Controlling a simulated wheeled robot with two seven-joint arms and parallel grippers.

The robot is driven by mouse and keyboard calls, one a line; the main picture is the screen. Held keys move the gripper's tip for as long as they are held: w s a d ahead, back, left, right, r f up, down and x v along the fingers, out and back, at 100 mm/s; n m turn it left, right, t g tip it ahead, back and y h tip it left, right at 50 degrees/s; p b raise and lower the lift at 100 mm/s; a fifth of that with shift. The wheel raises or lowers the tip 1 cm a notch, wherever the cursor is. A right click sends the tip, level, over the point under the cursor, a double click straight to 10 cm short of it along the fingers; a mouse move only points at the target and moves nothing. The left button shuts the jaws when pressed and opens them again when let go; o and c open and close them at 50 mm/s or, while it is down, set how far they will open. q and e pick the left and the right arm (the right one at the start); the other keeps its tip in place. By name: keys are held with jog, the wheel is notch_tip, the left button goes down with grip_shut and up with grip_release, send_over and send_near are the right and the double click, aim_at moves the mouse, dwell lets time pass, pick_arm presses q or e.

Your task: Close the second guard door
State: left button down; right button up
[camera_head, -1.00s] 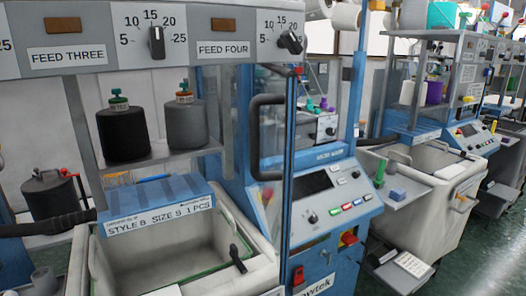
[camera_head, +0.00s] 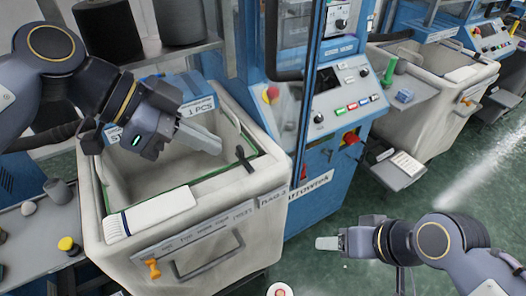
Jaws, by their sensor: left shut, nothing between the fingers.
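A clear guard door with a blue frame (camera_head: 307,92) stands edge-on at the upper middle, swung out from the blue knitting machine. Its black handle (camera_head: 272,45) is on the left of that edge; the top of the door is cut off. I cannot tell from any label whether it is the second one. My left gripper (camera_head: 218,143) is shut and empty over the cream bin, left of and below the handle, apart from the door. My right gripper (camera_head: 318,243) is low at right, over the floor, clear of the door; its jaws are seen side-on.
The cream bin (camera_head: 255,215) stands in front of the machine. A control panel (camera_head: 345,95) with coloured buttons is right of the door. A second bin (camera_head: 440,95) stands farther right. Green floor (camera_head: 330,205) is open at lower right.

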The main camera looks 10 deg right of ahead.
pick_arm(q)
jog(key=p, duration=0.1)
send_near(295, 171)
notch_tip(295, 171, down, 4)
jog(key=shift+d+f+p, duration=0.15)
jog(key=shift+d+p, duration=0.75)
jog(key=shift+d, duration=1.3)
